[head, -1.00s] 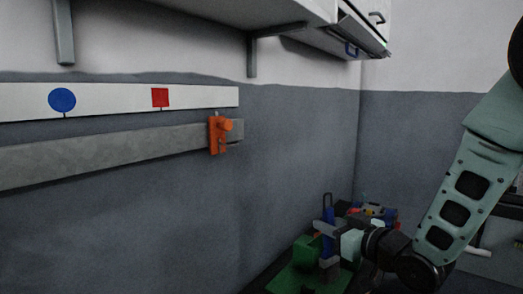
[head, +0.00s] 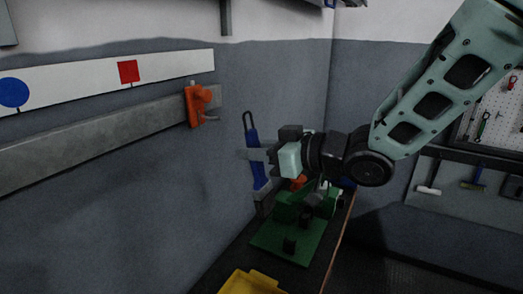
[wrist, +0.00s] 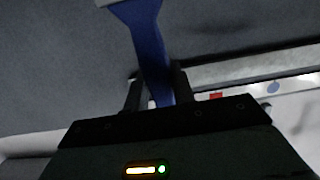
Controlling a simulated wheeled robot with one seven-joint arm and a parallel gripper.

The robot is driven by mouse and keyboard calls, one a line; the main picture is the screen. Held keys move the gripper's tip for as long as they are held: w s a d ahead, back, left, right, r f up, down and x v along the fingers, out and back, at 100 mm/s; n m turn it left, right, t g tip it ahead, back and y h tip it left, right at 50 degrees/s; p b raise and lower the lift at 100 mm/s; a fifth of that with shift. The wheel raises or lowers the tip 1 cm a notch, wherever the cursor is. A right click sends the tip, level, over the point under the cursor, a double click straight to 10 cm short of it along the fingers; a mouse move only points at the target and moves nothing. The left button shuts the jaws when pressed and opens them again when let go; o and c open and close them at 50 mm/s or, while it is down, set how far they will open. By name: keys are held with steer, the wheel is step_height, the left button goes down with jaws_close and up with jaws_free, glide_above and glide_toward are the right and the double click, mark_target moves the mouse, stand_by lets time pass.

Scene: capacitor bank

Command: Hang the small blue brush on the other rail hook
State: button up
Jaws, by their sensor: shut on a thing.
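My gripper (head: 262,158) is shut on the small blue brush (head: 252,143), seen at the middle of the head view. The brush hangs upright with a dark loop at its top end and a grey part at its lower end. In the wrist view, the blue handle (wrist: 150,55) stands between the two fingers. An orange hook (head: 197,103) sits on the grey rail (head: 95,128) at its right end, up and left of the brush and apart from it. No second hook shows on the visible part of the rail.
A white strip with a blue circle (head: 14,92) and a red square (head: 128,71) runs above the rail. Below my gripper is a green board (head: 290,240) with blocks. A yellow bin (head: 250,283) is at the bottom. The wall below the rail is clear.

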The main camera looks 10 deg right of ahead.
steer(key=b+x, duration=0.1)
steer(key=x, duration=0.8)
steer(key=shift+w+a+b, duration=0.15)
steer(key=shift+w+b, duration=0.05)
steer(key=shift+b, duration=0.15)
stand_by(0.6)
stand_by(0.6)
steer(key=o, duration=1.1)
steer(key=shift+c, duration=0.2)
